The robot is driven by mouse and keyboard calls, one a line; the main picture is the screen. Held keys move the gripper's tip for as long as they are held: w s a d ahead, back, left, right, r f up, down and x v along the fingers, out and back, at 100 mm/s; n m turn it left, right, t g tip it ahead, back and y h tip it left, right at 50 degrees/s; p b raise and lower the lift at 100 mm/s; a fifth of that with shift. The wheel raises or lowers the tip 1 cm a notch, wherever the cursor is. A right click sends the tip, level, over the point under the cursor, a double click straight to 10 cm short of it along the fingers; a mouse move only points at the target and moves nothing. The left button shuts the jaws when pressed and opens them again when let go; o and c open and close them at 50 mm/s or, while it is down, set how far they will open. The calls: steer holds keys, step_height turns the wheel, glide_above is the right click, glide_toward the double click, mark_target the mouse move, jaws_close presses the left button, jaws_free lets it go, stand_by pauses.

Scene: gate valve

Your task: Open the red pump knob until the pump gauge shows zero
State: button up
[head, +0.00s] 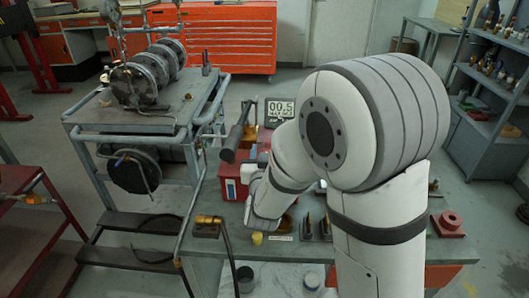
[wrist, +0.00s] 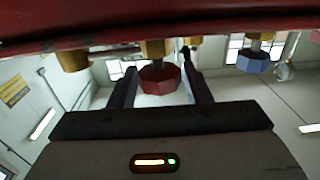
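The red knob (wrist: 160,79) is faceted and hangs on a brass fitting under a dark red edge in the wrist view. My gripper (wrist: 159,72) has its two dark fingers apart, one on each side of the knob, with narrow gaps showing. Whether the knob lies fully between the fingertips or just beyond them is hard to tell. The red pump body (head: 233,168) stands on the bench, partly hidden by my arm. My fingers and the red knob are hidden in the head view.
A blue knob (wrist: 253,62) and a small round gauge (wrist: 284,70) are right of the red knob in the wrist view. A brass fitting with a hose (head: 207,222), a yellow cup (head: 257,238) and a red block (head: 448,222) are on the bench (head: 205,248).

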steer(key=c, duration=0.7)
steer(key=shift+f+y+b, duration=0.15)
steer(key=shift+y+b, duration=0.15)
steer(key=shift+b, duration=0.15)
steer(key=shift+n+y+b, duration=0.6)
steer(key=shift+b, duration=0.3)
steer(key=n+y+b, duration=0.2)
steer(key=y+b, duration=0.1)
steer(key=b, duration=0.1)
steer(key=shift+d+f+g+y, duration=0.1)
steer(key=shift+g+y, duration=0.3)
steer(key=shift+r+n+g+y+b, duration=0.2)
steer(key=shift+n+g+y+b, duration=0.6)
steer(key=shift+n+y, duration=0.65)
steer(key=shift+y, duration=0.35)
steer(key=o, duration=1)
